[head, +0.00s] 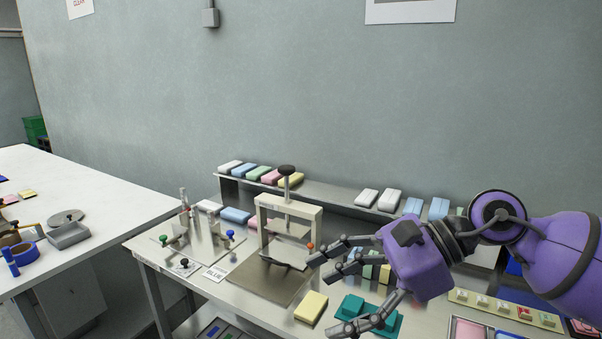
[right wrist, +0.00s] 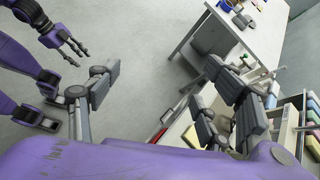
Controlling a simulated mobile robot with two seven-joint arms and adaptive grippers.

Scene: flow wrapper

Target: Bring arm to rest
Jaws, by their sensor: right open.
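My right gripper (head: 330,292) is open and empty, with its dark fingers spread over the front right of the work table (head: 228,291).
A press frame (head: 288,213) stands on the table behind the right gripper's fingers. A shelf (head: 335,205) with several coloured packs runs along the wall. A white table (head: 100,190) stands at the left. Open floor (right wrist: 135,50) shows in the right wrist view.

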